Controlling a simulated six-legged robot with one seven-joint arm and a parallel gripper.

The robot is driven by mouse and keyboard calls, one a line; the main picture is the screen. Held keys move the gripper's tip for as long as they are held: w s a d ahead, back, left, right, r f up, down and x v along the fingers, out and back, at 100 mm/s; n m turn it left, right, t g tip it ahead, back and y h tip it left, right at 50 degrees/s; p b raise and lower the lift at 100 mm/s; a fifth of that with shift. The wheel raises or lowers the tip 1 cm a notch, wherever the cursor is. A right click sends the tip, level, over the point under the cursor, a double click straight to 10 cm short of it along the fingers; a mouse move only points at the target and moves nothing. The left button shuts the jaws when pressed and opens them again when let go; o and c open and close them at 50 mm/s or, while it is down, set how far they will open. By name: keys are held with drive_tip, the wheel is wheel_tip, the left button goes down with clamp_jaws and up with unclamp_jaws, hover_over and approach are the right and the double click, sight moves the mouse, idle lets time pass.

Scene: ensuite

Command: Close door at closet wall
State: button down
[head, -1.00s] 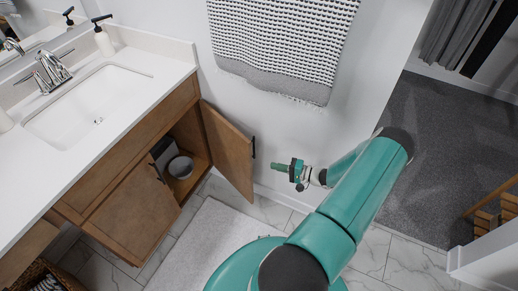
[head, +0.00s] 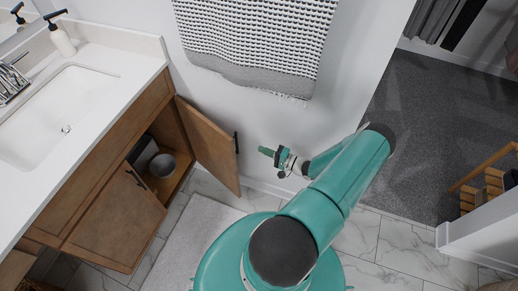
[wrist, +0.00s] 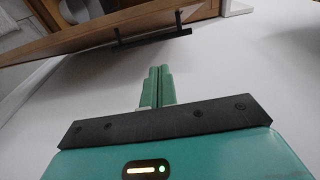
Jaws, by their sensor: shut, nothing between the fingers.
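The open cabinet door (head: 208,145) is a brown wooden panel with a black bar handle (head: 236,143), swung out from the right end of the vanity, on the side by the wall. My gripper (head: 266,151) is to the right of the door, apart from it, near the white wall. In the wrist view my gripper (wrist: 159,72) has its two green fingers together, with nothing between them. There the door (wrist: 90,32) crosses the top left, and its black handle (wrist: 150,37) is just above and left of the fingertips.
The vanity's other door (head: 115,210) is closed. A grey bin-like object (head: 162,165) is inside the open compartment. A towel (head: 255,40) hangs on the wall above my gripper. A light mat (head: 195,240) lies on the tiled floor. A dark carpet (head: 425,120) is at the right.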

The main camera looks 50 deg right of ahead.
drive_tip(key=w+a, duration=0.5)
drive_tip(key=w, duration=0.2)
drive_tip(key=shift+w+a, duration=0.35)
drive_tip(key=shift+a, duration=0.05)
drive_tip(key=shift+a, duration=0.2)
